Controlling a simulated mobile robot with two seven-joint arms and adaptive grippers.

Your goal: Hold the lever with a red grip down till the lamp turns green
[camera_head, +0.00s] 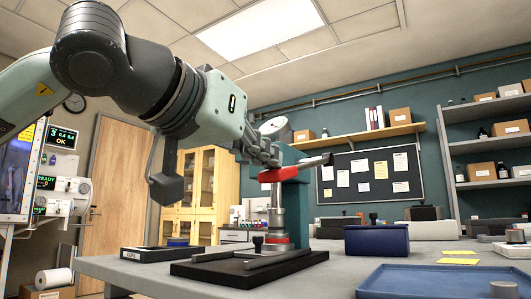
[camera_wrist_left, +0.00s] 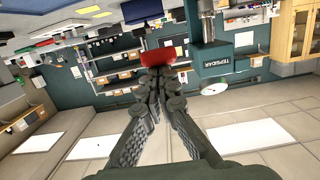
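The red grip (camera_head: 275,174) of the lever sits at the head of a teal bench press (camera_head: 291,208), with a dark bar reaching right from it. My left gripper (camera_head: 268,156) is just above the grip, fingers pointing down at it. In the left wrist view, which is upside down, the fingers (camera_wrist_left: 160,79) come together at the tips and the red grip (camera_wrist_left: 158,56) lies right at them. Touching looks likely but is not certain. A round white gauge (camera_wrist_left: 215,88) is on the press. I cannot make out a lamp. My right gripper is out of view.
The press stands on a black base (camera_head: 250,270) on the grey bench. A blue box (camera_head: 376,240) and a blue tray (camera_head: 440,282) are to the right. A small dark box (camera_head: 160,254) is at the left. Shelves and cabinets line the back walls.

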